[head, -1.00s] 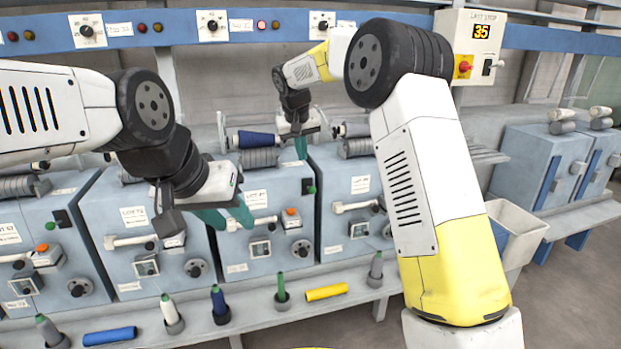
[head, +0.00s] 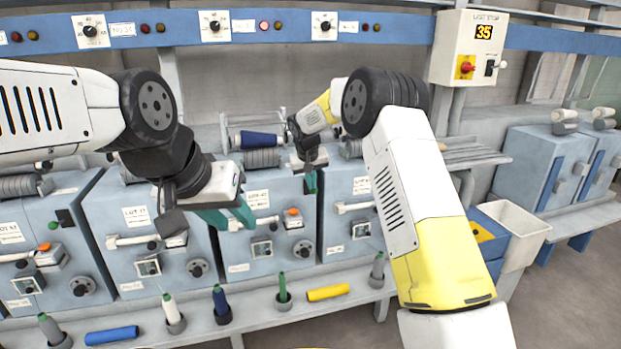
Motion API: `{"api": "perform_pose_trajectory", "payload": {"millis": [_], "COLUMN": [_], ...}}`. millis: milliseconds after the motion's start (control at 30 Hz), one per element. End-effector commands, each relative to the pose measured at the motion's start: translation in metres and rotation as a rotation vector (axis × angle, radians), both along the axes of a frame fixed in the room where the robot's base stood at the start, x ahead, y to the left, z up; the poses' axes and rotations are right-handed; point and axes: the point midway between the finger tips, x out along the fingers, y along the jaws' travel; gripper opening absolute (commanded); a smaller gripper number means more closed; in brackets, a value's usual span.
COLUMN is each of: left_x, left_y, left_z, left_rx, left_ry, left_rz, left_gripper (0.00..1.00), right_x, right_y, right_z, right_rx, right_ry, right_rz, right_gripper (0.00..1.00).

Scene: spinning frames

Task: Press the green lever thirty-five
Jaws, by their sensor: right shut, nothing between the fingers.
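The display (head: 490,32) on the white box at the upper right reads 35. My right gripper (head: 311,185) is shut, its teal fingers together in front of the right side of the middle blue machine (head: 275,187). The dark plate with the small green lever there is now hidden behind these fingers; I cannot tell whether they touch it. My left gripper (head: 228,217) is open, its two teal fingers apart near the left end of a white handle (head: 262,222) on the same machine. I see nothing held in it.
An orange button (head: 292,211) sits above a round knob (head: 303,248) on the middle machine. Bobbins, including a green one (head: 283,288), and a yellow tube (head: 328,292) are on the front ledge. A white bin (head: 513,228) stands at the right.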

Motion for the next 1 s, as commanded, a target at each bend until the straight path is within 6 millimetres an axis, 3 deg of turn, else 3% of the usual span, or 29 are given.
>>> {"api": "perform_pose_trajectory", "payload": {"millis": [1000], "left_x": [0.0], "left_y": [0.0], "left_z": [0.0], "left_rx": [0.0], "left_ry": [0.0], "left_rz": [0.0], "left_gripper": [0.36], "right_x": [-0.008], "right_y": [-0.002], "right_z": [-0.01], "right_rx": [0.037], "right_ry": [-0.121], "right_rz": [0.002], "right_gripper": [0.0]}}
